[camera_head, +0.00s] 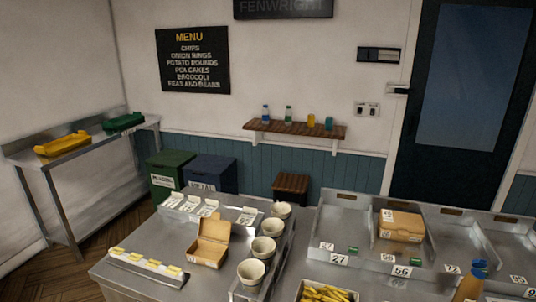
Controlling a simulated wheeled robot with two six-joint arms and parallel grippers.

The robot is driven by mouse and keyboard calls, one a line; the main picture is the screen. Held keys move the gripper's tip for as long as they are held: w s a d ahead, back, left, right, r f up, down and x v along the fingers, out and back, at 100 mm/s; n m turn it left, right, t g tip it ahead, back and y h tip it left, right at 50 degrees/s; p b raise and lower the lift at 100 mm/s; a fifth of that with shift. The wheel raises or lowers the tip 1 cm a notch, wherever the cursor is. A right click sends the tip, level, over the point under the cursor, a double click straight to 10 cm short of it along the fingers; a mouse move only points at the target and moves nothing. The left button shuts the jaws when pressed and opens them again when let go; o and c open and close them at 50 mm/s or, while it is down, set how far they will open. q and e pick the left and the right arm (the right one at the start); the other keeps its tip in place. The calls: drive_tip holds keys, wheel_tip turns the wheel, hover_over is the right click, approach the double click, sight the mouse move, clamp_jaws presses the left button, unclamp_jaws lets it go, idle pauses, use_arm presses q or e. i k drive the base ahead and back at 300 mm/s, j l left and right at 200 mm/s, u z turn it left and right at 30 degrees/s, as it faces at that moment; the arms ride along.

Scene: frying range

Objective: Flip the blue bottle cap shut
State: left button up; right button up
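A bottle (469,288) with an orange-yellow body and a blue cap (480,267) stands at the bottom right, at the front of the steel counter. The picture is too small to tell whether the cap is open or shut. On the wooden wall shelf, a small clear bottle (265,114) also seems to have a blue top. Neither of my grippers shows in the head view.
The counter holds an open cardboard box (209,246), several pale cups (251,271), a closed box (401,226) in a numbered bay and a tray of fries (327,293). A wooden shelf (292,130) and stool (290,185) stand behind. Floor at left is partly clear.

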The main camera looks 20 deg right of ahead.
sight(479, 263)
drive_tip(key=k+l+z, duration=0.1)
drive_tip(key=l, duration=0.3)
drive_tip(key=k+l+z, duration=0.1)
drive_tip(key=k+l, duration=0.15)
drive_tip(key=l, duration=0.15)
drive_tip(key=k+l+z, duration=0.1)
drive_tip(key=l, duration=0.3)
drive_tip(key=k+l, duration=0.2)
drive_tip(key=l, duration=0.2)
drive_tip(key=k+l+z, duration=0.15)
drive_tip(key=l, duration=0.3)
drive_tip(key=l+z, duration=0.2)
drive_tip(key=l, duration=0.4)
